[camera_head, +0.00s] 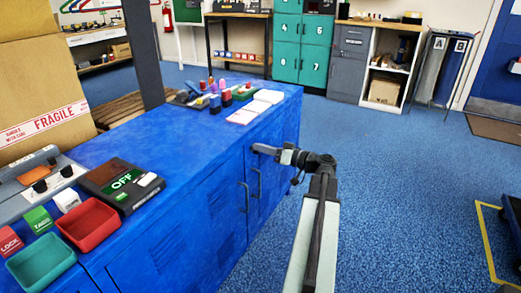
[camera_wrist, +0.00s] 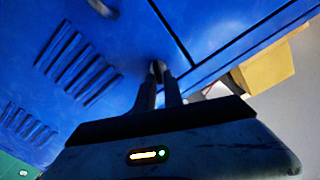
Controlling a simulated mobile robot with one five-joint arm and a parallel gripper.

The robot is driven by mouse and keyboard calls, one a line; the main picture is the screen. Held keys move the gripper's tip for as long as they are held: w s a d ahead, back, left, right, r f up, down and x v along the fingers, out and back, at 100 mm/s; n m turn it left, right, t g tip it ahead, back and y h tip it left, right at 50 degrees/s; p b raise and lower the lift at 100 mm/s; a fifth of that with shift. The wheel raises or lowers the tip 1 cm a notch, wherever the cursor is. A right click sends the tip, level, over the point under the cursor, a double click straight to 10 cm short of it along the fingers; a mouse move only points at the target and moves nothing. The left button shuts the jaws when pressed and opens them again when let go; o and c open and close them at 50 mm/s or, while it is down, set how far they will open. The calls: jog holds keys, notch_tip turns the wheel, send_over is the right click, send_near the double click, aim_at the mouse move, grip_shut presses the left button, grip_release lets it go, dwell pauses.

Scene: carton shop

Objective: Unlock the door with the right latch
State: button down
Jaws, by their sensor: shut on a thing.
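The blue cabinet (camera_head: 150,245) has front doors with dark handles; the right-hand handle (camera_head: 257,182) is below my gripper. My gripper (camera_head: 256,148) reaches the upper front of the cabinet, just under the top edge. In the wrist view, my gripper (camera_wrist: 161,80) has its two dark fingers close together on a small dark latch (camera_wrist: 156,68) near a door seam. Most of the latch is hidden by the fingers. The louvred door panel (camera_wrist: 85,65) fills the left of the wrist view, and the door looks closed.
Small coloured items stand at the far end. The blue carpet (camera_head: 390,200) right of the cabinet is clear.

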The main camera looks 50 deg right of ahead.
jog(key=m, duration=0.4)
jog(key=f+m, duration=0.1)
jog(key=m, duration=0.3)
jog(key=m+b, duration=0.1)
jog(key=m, duration=0.3)
jog(key=shift+d+f+m, duration=0.15)
jog(key=shift+d+m, duration=0.15)
jog(key=shift+m, duration=0.1)
dwell(0.3)
jog(key=c, duration=1.5)
grip_release()
jog(key=shift+w, duration=0.1)
jog(key=shift+c, duration=0.2)
jog(key=v, duration=0.8)
